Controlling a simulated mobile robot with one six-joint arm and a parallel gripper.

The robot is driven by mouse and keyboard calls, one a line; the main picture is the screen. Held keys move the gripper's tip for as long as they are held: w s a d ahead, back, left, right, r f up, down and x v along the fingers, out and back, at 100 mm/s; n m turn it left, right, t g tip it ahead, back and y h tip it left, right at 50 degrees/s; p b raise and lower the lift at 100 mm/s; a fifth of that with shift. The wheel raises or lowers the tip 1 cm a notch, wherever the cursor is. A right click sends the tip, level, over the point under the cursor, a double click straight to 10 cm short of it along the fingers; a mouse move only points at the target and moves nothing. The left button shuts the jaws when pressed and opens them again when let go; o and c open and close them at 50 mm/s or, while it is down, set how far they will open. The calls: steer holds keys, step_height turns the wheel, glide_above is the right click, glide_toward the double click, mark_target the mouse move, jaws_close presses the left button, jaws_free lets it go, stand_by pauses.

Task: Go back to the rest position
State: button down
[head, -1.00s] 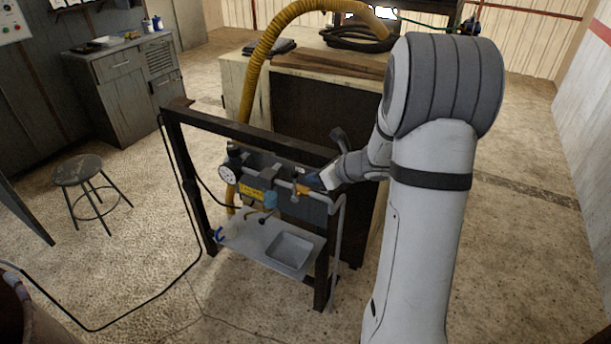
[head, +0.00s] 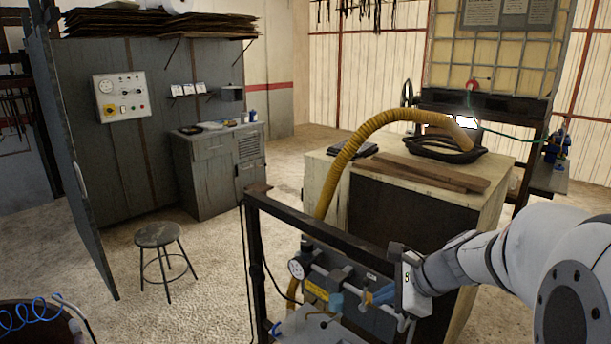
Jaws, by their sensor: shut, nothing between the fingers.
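My gripper (head: 385,295) is in the head view at lower right of centre, at the end of my arm, which reaches in from the right. It is small in the picture, and its fingers are shut and empty. It is in front of the dark rack frame (head: 325,225), close to the rail and its fittings. My gripper and wrist hide part of the rack's right side. The lower part of the rack is cut off by the picture's bottom edge.
A wooden cabinet (head: 412,219) stands just behind the rack, with a yellow hose (head: 362,140) arching over it. A stool (head: 158,236) stands on the left, and a grey cabinet (head: 210,180) is by the back wall. The floor between stool and rack is clear.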

steer(key=s+a+n+g+h, duration=0.2)
steer(key=s+n+h, duration=0.4)
steer(key=s+n, duration=1)
steer(key=n, duration=0.3)
steer(key=shift+s+r+n, duration=0.3)
steer(key=shift+s+r, duration=0.1)
